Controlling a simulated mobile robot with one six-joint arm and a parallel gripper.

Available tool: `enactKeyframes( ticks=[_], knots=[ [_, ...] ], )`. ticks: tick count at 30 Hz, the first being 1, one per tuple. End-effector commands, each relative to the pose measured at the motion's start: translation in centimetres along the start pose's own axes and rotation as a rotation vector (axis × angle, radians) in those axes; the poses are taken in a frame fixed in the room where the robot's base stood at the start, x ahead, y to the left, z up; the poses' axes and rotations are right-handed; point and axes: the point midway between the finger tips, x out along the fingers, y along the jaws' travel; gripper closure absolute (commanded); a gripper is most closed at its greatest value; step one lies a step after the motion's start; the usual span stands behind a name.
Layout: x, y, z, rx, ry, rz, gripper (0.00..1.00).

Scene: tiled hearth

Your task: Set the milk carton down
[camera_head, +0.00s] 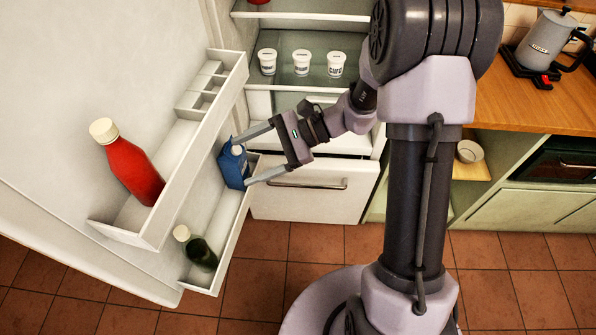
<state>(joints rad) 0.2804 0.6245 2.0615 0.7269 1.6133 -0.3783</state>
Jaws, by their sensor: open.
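The milk carton (234,166) is blue with a pale cap and stands in the lower shelf (225,236) of the open fridge door, near its far end. It looks upright or nearly so. My gripper (243,162) reaches in from the right. Its two fingers are apart, one on the far side of the carton and one on the near side. I cannot tell whether either finger touches the carton. The carton's base is hidden by the shelf wall.
A red bottle (133,168) stands in the upper door shelf (163,216). A dark green bottle (199,252) stands at the near end of the lower one. Three white cups (302,63) sit inside the fridge. A kettle (547,38) is on the wooden counter (520,101).

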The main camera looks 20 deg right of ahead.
Motion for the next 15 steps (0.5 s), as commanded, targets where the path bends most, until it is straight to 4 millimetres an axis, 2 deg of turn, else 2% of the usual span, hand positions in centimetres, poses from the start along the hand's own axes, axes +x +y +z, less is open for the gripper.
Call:
enactKeyframes(
  ticks=[1, 3, 6, 10, 12, 15],
  knots=[
    [-0.5, 1.5, 3.4, -0.12, 0.089, 0.092, 0.22],
    [-1.8, 4.5, 6.9, -0.291, 0.241, 0.221, 0.22],
    [-4.5, 8.5, 10.2, -0.551, 0.489, 0.357, 0.22],
    [-8.6, 11.5, 12.4, -0.846, 0.791, 0.43, 0.22],
    [-10.3, 12.2, 13.1, -0.963, 0.913, 0.435, 0.22],
    [-11.8, 12.6, 13.7, -1.064, 1.021, 0.431, 0.22]
  ],
)
